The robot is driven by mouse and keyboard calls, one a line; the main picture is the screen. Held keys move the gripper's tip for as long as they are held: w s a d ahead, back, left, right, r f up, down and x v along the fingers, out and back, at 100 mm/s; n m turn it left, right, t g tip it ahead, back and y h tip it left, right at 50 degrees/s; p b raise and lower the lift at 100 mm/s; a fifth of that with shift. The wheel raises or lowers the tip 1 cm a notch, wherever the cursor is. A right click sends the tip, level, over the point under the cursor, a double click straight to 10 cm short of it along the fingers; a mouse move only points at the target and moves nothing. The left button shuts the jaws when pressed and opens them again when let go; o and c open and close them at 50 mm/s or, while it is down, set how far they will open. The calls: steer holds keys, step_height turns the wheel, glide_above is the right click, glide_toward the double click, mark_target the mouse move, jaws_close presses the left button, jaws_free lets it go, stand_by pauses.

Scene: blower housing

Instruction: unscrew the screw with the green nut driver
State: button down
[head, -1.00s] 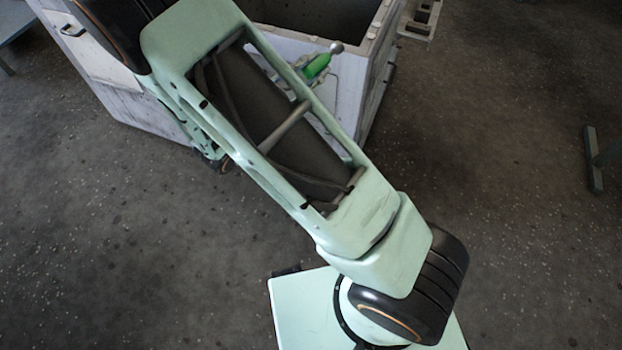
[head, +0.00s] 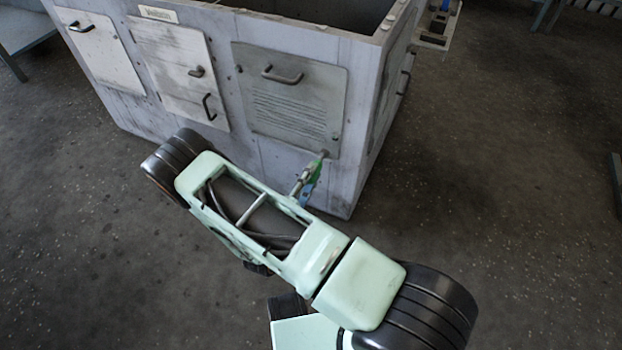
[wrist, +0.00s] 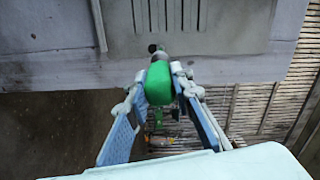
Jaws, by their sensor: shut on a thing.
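My gripper (head: 311,180) is at the front of the grey housing, by the lower right corner of its right-hand panel (head: 300,112). It is shut on the green nut driver (head: 317,167). In the wrist view the driver's green handle (wrist: 158,84) sits between the two blue-sided fingers of my gripper (wrist: 160,75). The driver's metal end (wrist: 160,54) points away toward the panel. In the head view its far end appears at or very near the panel's corner; I cannot tell whether it touches. No screw shows clearly at the driver's end.
The grey housing (head: 359,165) is open at the top. Its front has handles, including one on the right panel (head: 282,77), and other panels (head: 180,70) to the left. A stand with a blue item (head: 445,6) is behind at right.

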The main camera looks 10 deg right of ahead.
mark_target(322, 157)
steer(key=shift+x, duration=2.75)
steer(key=shift+w+d+r, duration=0.1)
steer(key=shift+w+d, duration=0.1)
steer(key=shift+w, duration=0.05)
steer(key=m, duration=1.8)
steer(key=shift+p, duration=0.3)
steer(key=shift+w+d, duration=0.1)
steer(key=shift+w, duration=0.05)
steer(key=shift+w+d, duration=0.15)
